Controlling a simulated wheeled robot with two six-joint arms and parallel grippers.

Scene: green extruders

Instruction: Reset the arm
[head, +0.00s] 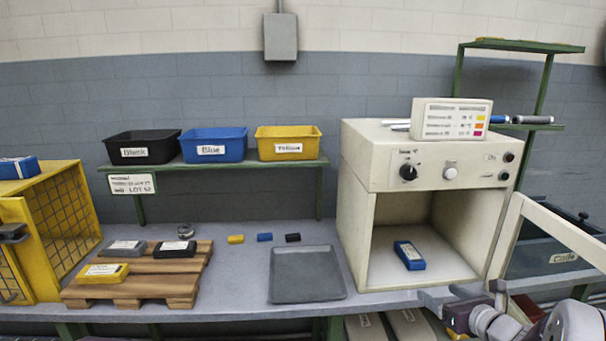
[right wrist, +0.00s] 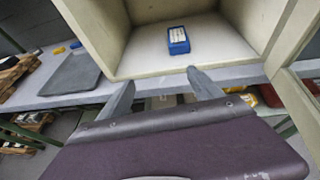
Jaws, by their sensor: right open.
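My right gripper (head: 474,292) is in the lower right of the head view, in front of the oven's lower right edge. In the right wrist view its two fingers (right wrist: 162,88) are spread apart with nothing between them, just outside the oven opening. The cream oven (head: 358,205) has its door (head: 556,232) swung open to the right. A blue block with a white label (head: 409,255) lies on the oven floor, apart from the gripper; it also shows in the right wrist view (right wrist: 178,41). My left gripper is not in either view.
A grey tray (head: 305,275) lies on the bench left of the oven. A wooden pallet (head: 140,290) holds grey, black and yellow blocks. Black (head: 142,148), blue (head: 213,146) and yellow (head: 289,144) bins stand on the shelf behind. A yellow cage (head: 62,215) stands at left.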

